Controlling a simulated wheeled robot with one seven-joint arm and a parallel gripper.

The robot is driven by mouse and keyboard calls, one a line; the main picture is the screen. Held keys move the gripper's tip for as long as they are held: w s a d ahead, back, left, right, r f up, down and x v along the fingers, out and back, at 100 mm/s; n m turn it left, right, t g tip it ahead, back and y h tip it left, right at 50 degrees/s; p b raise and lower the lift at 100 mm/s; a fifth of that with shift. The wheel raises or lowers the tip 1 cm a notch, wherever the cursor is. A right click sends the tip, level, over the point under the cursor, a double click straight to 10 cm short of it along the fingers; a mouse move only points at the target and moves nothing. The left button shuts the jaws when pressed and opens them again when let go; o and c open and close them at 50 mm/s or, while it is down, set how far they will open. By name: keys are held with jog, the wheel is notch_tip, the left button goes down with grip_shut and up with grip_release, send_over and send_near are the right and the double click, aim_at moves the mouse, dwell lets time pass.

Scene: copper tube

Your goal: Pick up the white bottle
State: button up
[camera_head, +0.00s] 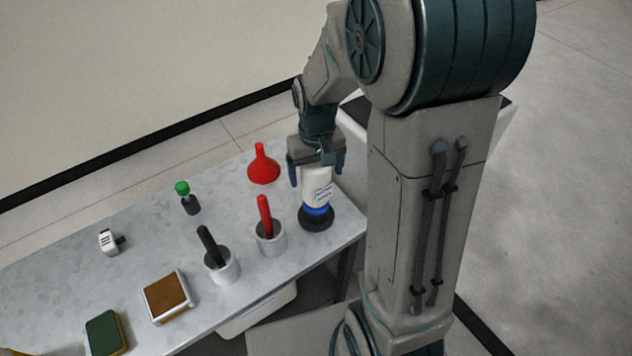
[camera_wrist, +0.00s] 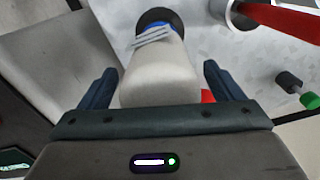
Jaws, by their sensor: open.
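The white bottle (camera_head: 315,187) stands upright with its blue band and dark lower end in a round black base at the right end of the table. In the wrist view the bottle (camera_wrist: 160,78) lies between the two dark fingers, with a gap visible on each side. My gripper (camera_head: 318,178) is open above and around the upper part of the bottle, pointing down; it also shows in the wrist view (camera_wrist: 157,85). Whether either finger touches the bottle cannot be told.
A red funnel (camera_head: 263,168) stands left of the bottle. A cup with a red handle (camera_head: 271,238) and a cup with a black handle (camera_head: 221,265) stand nearby.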

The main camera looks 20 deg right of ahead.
notch_tip(320, 180, down, 2)
jog(key=shift+c, duration=0.4)
jog(key=shift+r, duration=0.1)
jog(key=c, duration=1.4)
